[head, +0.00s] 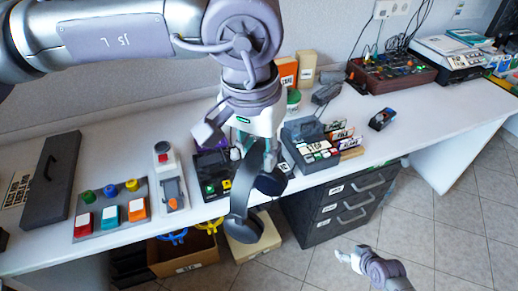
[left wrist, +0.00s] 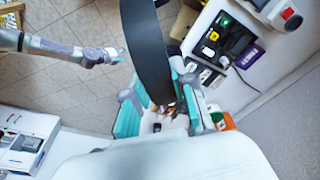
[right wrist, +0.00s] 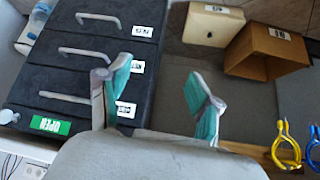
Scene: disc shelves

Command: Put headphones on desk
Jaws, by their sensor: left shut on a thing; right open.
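The black headphones (head: 240,208) hang from my left gripper (head: 257,158) near the front edge of the white desk (head: 425,112). In the left wrist view, the dark headband (left wrist: 146,45) runs between the teal fingers of the left gripper (left wrist: 160,105), which are shut on it. Part of the headphones is hidden by the fingers. My right gripper (head: 345,256) is low in front of the drawers, over the floor, apart from the headphones. In the right wrist view, the right gripper (right wrist: 160,92) is open and empty.
A button panel (head: 110,212), a dark long box (head: 52,180) and a STOP box (head: 312,145) stand on the desk. A black drawer unit (head: 340,205) and a cardboard box (head: 182,255) are below. The desk's right part has free room around a small dark object (head: 382,119).

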